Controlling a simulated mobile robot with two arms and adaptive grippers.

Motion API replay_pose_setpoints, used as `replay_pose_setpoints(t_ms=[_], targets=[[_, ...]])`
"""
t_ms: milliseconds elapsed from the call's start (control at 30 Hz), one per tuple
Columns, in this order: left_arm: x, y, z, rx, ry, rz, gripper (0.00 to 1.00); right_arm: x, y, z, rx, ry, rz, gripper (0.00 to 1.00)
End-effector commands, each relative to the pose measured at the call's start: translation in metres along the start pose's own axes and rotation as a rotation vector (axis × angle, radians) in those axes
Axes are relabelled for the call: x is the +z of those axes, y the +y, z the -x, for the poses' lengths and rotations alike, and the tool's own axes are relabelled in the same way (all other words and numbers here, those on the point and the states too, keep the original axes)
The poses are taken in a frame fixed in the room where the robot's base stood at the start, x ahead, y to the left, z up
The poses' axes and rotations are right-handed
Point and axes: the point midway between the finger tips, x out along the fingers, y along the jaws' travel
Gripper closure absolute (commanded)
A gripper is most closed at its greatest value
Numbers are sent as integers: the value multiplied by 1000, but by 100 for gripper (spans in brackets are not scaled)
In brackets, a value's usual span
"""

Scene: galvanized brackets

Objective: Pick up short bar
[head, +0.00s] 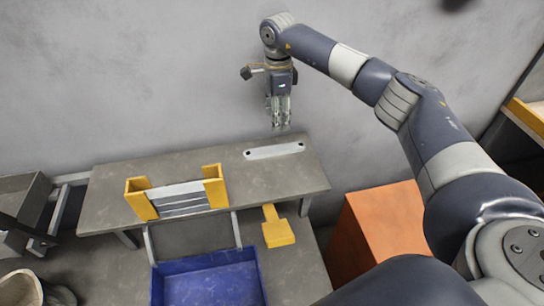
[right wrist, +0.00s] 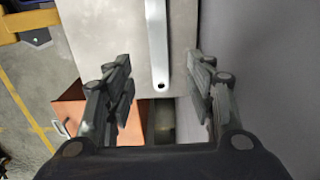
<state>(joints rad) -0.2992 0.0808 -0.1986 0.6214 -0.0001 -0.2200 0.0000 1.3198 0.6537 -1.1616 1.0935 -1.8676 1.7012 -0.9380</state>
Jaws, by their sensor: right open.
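The short bar (head: 274,151) is a flat light-grey metal strip with a hole near each end. It lies flat near the back right of the grey workbench top. In the right wrist view the bar (right wrist: 156,45) runs lengthwise from the top edge, its near end with a hole between and beyond my fingers. My right gripper (head: 281,123) points down above the bench's back edge, over the bar's right part. It also shows in the right wrist view (right wrist: 163,85), open and empty, its fingers apart on either side. My left gripper is not in view.
A yellow holder (head: 214,188) with several grey bars stands left on the bench (head: 112,185). A blue bin (head: 208,280) is below, and an orange cabinet (head: 385,230) is right. The wall rises close behind the bench.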

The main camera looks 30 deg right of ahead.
Motion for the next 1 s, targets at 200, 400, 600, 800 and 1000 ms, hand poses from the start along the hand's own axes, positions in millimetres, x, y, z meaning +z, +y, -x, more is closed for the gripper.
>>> replay_pose_setpoints(t_ms=[200, 400, 600, 800, 1000], targets=[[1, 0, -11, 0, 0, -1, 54, 0, 0, -21, 2, 1, -1, 50], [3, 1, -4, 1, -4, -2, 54, 1, 1, -52, 3, -1, 0, 50], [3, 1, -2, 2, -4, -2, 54, 1, 1, -68, 1, -1, 0, 50], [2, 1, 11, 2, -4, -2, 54, 6, 3, -93, 4, -2, -1, 50], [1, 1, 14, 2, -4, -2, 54, 7, 3, -117, 2, -2, 0, 50]])
